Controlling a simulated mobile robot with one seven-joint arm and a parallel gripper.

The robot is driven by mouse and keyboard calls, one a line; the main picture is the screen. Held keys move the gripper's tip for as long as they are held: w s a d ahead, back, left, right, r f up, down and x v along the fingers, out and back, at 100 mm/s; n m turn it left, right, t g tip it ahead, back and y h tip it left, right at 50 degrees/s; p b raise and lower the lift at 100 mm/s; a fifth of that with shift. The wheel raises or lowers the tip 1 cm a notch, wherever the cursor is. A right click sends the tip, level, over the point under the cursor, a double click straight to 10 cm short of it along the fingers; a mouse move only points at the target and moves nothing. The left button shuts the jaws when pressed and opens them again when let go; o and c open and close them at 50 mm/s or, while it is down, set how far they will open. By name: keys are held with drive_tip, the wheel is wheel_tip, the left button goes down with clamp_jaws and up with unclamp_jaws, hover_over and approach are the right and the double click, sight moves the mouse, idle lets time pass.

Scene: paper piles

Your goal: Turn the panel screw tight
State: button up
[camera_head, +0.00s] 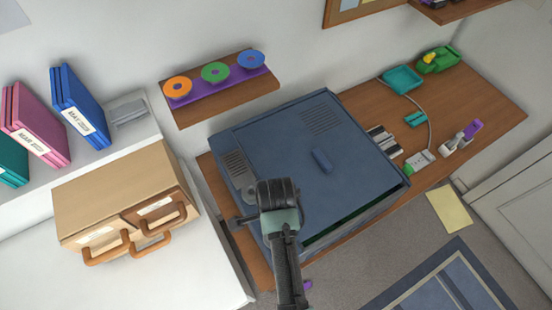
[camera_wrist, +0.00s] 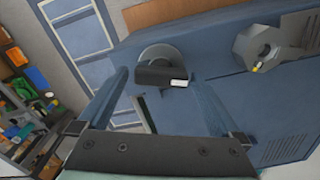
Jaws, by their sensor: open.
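A large blue-grey casing (camera_head: 285,150) lies on the wooden desk, with a raised block on its top and vents. In the wrist view, its blue surface (camera_wrist: 225,82) carries a grey round piece with a dark bar across it (camera_wrist: 160,66), which may be the panel screw. A larger grey faceted knob (camera_wrist: 262,48) sits to the right; I cannot tell which is the screw. My gripper (camera_wrist: 158,90) is open, its two fingers apart below the round piece, with nothing visibly held. In the head view my gripper (camera_head: 240,219) is at the casing's left front side, mostly hidden by my wrist.
A cardboard-coloured box with handles (camera_head: 125,205) stands left of the casing. A wall shelf (camera_head: 225,98) holds coloured discs. A teal tray (camera_head: 402,79), a green item (camera_head: 438,60) and a cable lie on the desk (camera_head: 490,100) at right. Grey floor shows in front.

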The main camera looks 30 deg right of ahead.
drive_tip(key=shift+f, duration=0.8)
drive_tip(key=shift+c, duration=0.2)
